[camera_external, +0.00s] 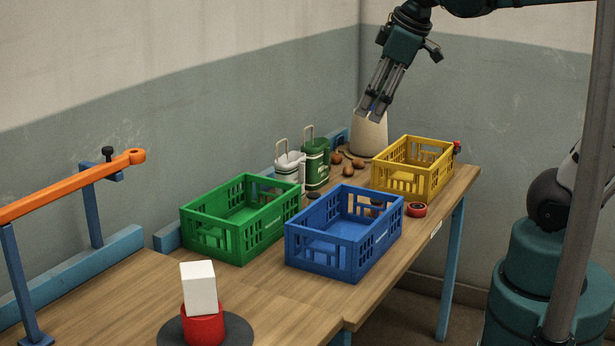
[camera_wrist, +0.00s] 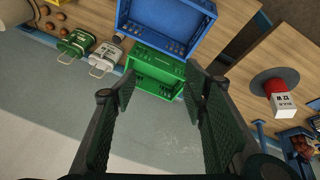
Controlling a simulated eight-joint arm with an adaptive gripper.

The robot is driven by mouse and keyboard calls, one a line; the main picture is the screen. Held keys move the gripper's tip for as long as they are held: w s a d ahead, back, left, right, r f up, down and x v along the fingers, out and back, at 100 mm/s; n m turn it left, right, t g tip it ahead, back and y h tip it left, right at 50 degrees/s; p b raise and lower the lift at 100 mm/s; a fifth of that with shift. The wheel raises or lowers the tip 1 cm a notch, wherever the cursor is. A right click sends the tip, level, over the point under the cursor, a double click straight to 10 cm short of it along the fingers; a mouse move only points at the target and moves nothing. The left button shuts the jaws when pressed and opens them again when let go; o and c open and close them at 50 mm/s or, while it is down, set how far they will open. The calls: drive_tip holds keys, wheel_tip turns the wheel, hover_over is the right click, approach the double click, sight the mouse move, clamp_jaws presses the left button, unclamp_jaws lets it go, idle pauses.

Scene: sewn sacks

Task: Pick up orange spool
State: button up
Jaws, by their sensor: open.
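I cannot pick out an orange spool with certainty. A red-orange roll with a dark centre (camera_external: 416,209) lies on the table at the right corner of the blue crate (camera_external: 325,257). A small red item (camera_external: 457,147) is partly hidden behind the yellow crate (camera_external: 403,184). Several small brown-orange round things (camera_external: 348,169) lie near the pale sack (camera_external: 369,136); similar ones show at upper left in the wrist view (camera_wrist: 48,27). My gripper (camera_external: 369,116) is open and empty, high at the back by the sack; its spread fingers show in the wrist view (camera_wrist: 160,88).
A green crate (camera_external: 212,254) stands left of the blue one. White (camera_external: 289,170) and green (camera_external: 317,167) handled canisters stand behind them. A red cylinder (camera_external: 204,326) bearing a white block (camera_external: 198,287) stands at the front. An orange rail (camera_external: 70,192) is at left.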

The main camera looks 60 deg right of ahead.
drive_tip(key=w+d+n+g, duration=0.2)
drive_tip(key=w+d+n, duration=0.1)
drive_tip(key=d, duration=0.4)
drive_tip(key=w+d+n+g, duration=0.1)
drive_tip(key=w+d+n, duration=0.25)
drive_tip(key=d, duration=0.25)
drive_tip(key=n+g, duration=0.2)
drive_tip(key=n, duration=0.3)
hover_over(377, 203)
drive_tip(key=d, duration=0.2)
wheel_tip(377, 203, down, 2)
drive_tip(key=shift+y, duration=0.4)
drive_tip(key=f, duration=1.8)
drive_tip(key=w+f, duration=0.1)
drive_tip(key=f, duration=0.9)
drive_tip(key=shift+s+f, duration=0.1)
drive_tip(key=shift+f, duration=0.4)
drive_tip(key=shift+f, duration=0.1)
drive_tip(key=shift+f, duration=1.2)
drive_tip(key=shift+f, duration=0.1)
drive_tip(key=shift+f+b, duration=0.55)
drive_tip(key=shift+f, duration=1.95)
